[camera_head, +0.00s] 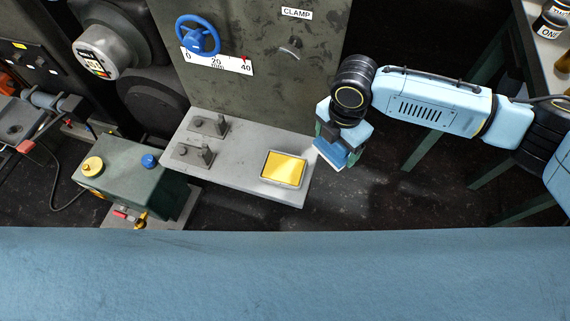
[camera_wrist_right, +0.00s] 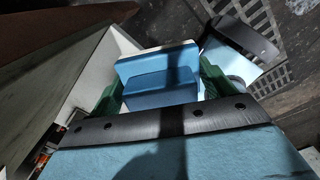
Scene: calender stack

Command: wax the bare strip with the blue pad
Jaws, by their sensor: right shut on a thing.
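My right gripper (camera_head: 331,138) is to the right of the grey shelf's right end. Its green fingers, seen in the wrist view (camera_wrist_right: 160,90), are shut on the blue pad (camera_wrist_right: 158,63), one on each side. The pad is a blue block with a pale whitish edge, and it also shows below the gripper in the head view (camera_head: 331,156). It hangs tilted, close to the shelf's end; I cannot tell whether it touches anything. I cannot make out the bare strip in either view. My left gripper is not in view.
A tray with a yellow surface (camera_head: 283,168) lies on the right part of the grey shelf (camera_head: 238,150). Two small metal fixtures stand further left. A dark green box (camera_head: 130,178) has yellow and blue knobs. A blue handwheel (camera_head: 198,35) is on the panel. A table with bottles is upper right.

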